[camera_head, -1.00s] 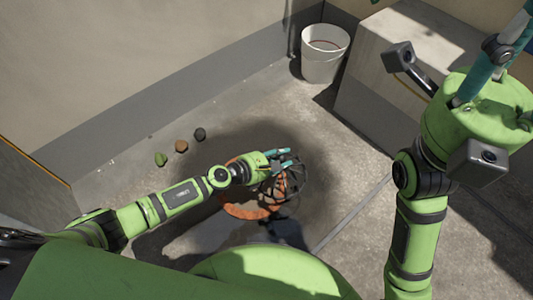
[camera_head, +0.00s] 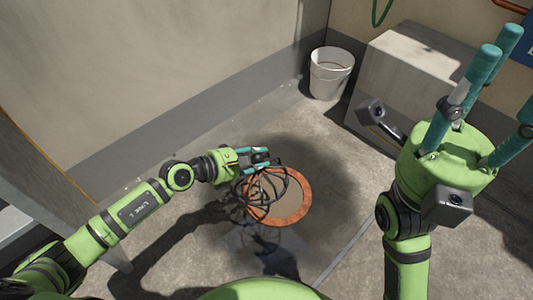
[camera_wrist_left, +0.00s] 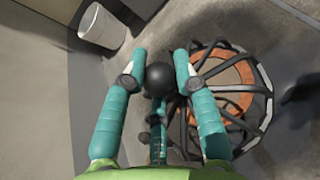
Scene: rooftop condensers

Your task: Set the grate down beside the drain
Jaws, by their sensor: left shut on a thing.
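The grate is a dark wire dome (camera_head: 244,208) hanging from my left gripper (camera_head: 268,156). In the left wrist view its round black knob (camera_wrist_left: 160,78) sits between the teal fingers (camera_wrist_left: 162,62), which are shut on it. The drain (camera_head: 291,217) is an orange ring with a tan middle, set in the floor. In the head view the grate overlaps the drain's left part and reaches past its left edge. It appears raised off the floor; the exact height is unclear. My right gripper (camera_head: 494,78) is raised at the right, fingers spread and empty.
A white bucket (camera_head: 331,75) stands by the wall at the back, left of a grey concrete block (camera_head: 405,75). A dark damp patch surrounds the drain. The floor right of the drain is open. A thin line (camera_head: 345,252) crosses it.

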